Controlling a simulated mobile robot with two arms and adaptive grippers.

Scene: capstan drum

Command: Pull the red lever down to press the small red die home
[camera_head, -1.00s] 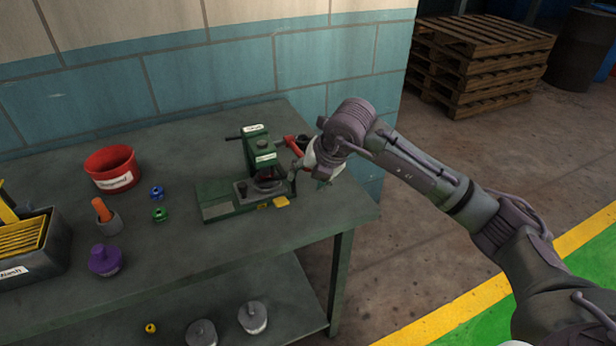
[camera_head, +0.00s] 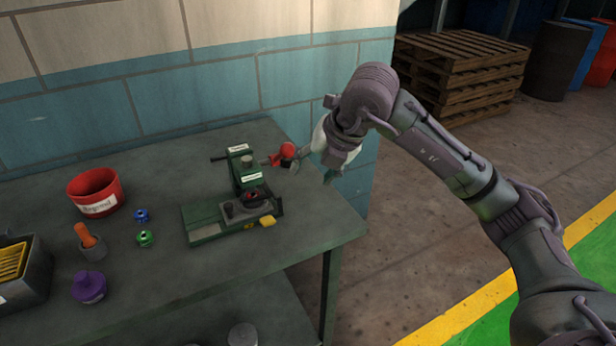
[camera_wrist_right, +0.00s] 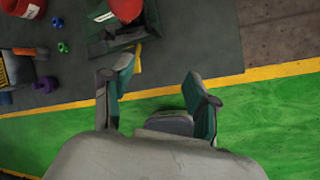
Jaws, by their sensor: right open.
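The green press (camera_head: 246,178) stands on the workbench, with the red lever (camera_head: 284,152) at its upper right side. The lever's red end shows large at the top of the right wrist view (camera_wrist_right: 125,8). A small dark red piece (camera_head: 254,194), seemingly the die, sits on the press's grey plate under the head and is partly hidden. My right gripper (camera_head: 312,168) is just right of the lever's end. Its two fingers (camera_wrist_right: 160,88) are spread with nothing between them in the wrist view. I cannot tell whether a finger touches the lever. My left gripper is not in view.
A yellow piece (camera_head: 267,221) lies at the press's front right. Left on the bench (camera_head: 190,272) are a red bin (camera_head: 96,191), blue and green small parts, an orange-handled item, a purple piece (camera_head: 88,287) and a dark bin. A tiled wall (camera_head: 150,90) stands behind.

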